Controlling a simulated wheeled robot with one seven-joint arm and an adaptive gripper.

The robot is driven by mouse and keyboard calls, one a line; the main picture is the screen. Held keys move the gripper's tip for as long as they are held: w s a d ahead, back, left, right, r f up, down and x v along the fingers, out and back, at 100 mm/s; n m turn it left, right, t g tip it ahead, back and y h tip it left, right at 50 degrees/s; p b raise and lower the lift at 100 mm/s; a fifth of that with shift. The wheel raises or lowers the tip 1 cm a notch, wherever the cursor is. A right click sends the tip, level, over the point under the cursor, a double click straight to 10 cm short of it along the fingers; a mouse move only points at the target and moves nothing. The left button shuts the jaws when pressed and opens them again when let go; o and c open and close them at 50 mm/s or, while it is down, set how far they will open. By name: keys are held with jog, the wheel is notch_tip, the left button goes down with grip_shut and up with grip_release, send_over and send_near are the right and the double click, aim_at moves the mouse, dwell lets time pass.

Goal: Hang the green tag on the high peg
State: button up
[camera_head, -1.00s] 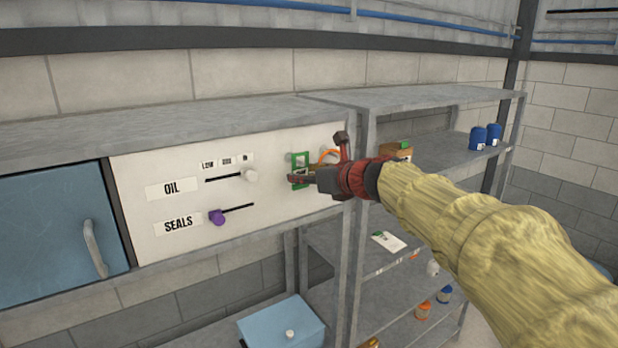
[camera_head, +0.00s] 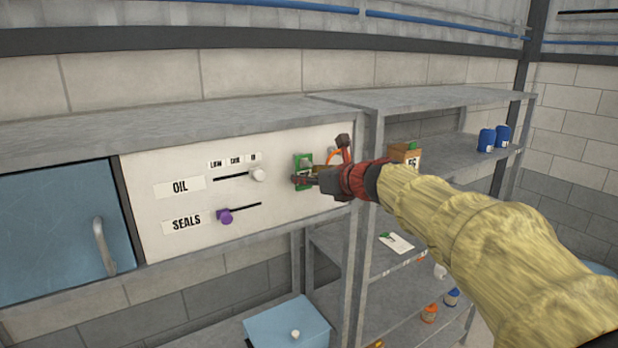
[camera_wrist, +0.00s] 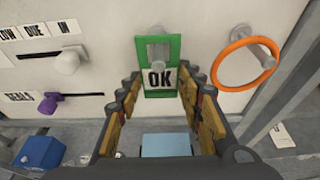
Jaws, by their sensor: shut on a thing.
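The green tag (camera_wrist: 174,85) is a rectangular frame with an "OK" label, upright in front of the white panel; it also shows in the head view (camera_head: 303,160). My gripper (camera_wrist: 161,80) is shut on the tag, with a finger at each side edge. A grey peg (camera_wrist: 157,31) shows at the tag's upper opening; I cannot tell whether the tag hangs on it. To the right, an orange ring (camera_wrist: 220,72) hangs around another grey peg (camera_wrist: 243,33). In the head view my gripper (camera_head: 305,180) hides part of the tag and ring.
Left of the tag are a white knob (camera_head: 258,174) and a purple knob (camera_head: 226,216) on slots. A blue door (camera_head: 50,235) is further left. A shelf post (camera_head: 368,165) stands close right of the panel. A blue box (camera_head: 275,328) lies below.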

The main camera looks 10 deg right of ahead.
jog(key=o, duration=1)
jog(key=shift+c, duration=0.2)
jog(key=shift+s, duration=0.15)
